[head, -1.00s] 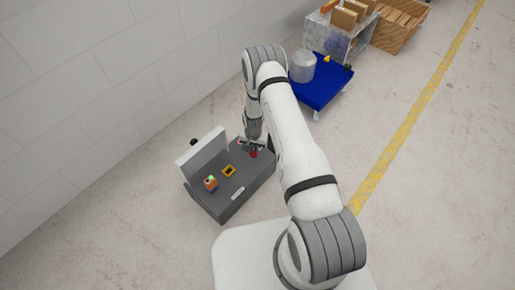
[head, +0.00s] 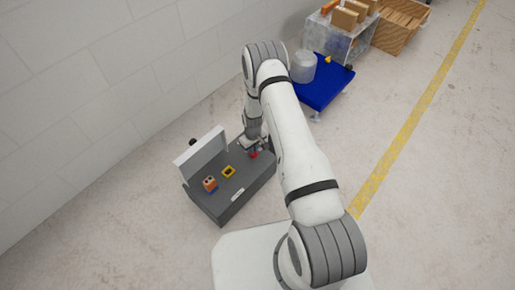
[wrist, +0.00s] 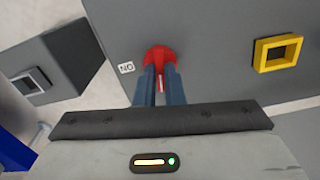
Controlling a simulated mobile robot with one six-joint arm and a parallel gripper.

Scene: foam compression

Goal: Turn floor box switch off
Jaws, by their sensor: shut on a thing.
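The floor box (head: 228,207) is a dark grey case with its light lid (head: 203,155) raised, standing by the wall. A red rotary switch (wrist: 158,52) is on its grey top; it also shows in the head view (head: 254,155), at the right end. My gripper (wrist: 158,71) points down at the switch, its blue-grey fingers close together and shut on it. The fingers hide part of the switch. A small white label (wrist: 126,68) is left of the switch. An orange block (head: 210,183) sits at the box's left end, with no green light showing on it.
A yellow square frame (wrist: 277,54) is on the box top beside the switch. A blue cart (head: 322,88) with a grey bucket (head: 303,67) stands behind. Cardboard boxes (head: 344,19) are farther back. The floor right of the yellow line is clear.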

